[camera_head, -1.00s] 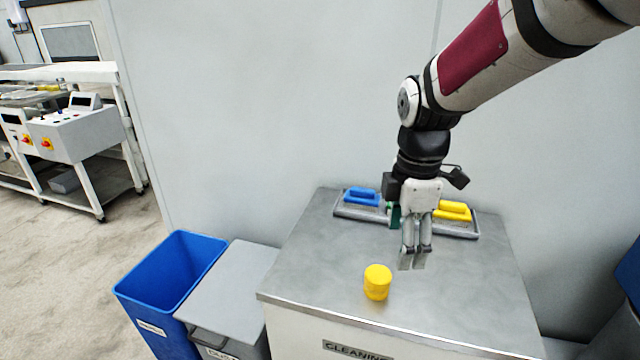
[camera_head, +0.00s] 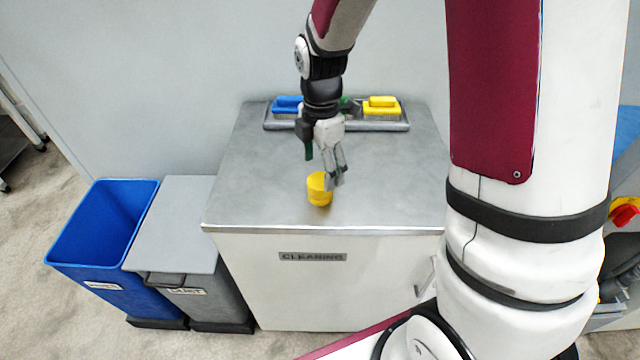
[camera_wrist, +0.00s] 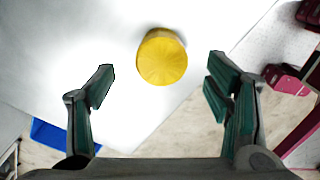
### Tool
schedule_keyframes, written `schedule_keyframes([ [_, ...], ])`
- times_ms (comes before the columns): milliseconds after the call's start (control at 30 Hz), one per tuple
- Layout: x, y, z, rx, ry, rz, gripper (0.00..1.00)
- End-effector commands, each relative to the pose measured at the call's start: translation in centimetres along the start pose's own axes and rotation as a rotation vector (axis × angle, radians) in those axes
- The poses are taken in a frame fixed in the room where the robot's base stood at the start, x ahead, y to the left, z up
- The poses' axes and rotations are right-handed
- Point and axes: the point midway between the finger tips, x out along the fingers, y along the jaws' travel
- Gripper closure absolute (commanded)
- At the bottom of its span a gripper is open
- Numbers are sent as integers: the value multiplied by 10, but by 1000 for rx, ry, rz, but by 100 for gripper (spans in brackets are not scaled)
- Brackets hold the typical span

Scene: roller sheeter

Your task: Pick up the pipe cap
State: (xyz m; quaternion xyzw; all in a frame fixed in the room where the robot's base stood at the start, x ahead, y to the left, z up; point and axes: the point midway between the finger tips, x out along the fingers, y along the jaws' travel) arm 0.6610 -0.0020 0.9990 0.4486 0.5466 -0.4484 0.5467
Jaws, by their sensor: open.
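The pipe cap (camera_head: 317,190) is a short yellow cylinder standing on the metal top of the cleaning cabinet (camera_head: 250,190), near its front edge. In the head view my gripper (camera_head: 336,180) is right by the cap, partly in front of its right side. In the wrist view the cap (camera_wrist: 162,57) shows its round top, ahead of and between the two spread fingers of my open gripper (camera_wrist: 158,85). Neither finger touches it there. The gripper is empty.
A tray (camera_head: 340,125) with a blue brush (camera_head: 287,104) and a yellow brush (camera_head: 381,105) lies at the back of the cabinet top. A blue bin (camera_head: 100,225) and a grey bin (camera_head: 180,225) stand to the left. The wall is behind.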

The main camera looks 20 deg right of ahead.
Motion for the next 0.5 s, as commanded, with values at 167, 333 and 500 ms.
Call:
schedule_keyframes([
  [167, 27, -3, -3, -2, 0, -5, 28],
  [333, 43, -1, -2, 1, -1, -1, 28],
  [500, 46, -1, -2, 0, -2, 1, 28],
])
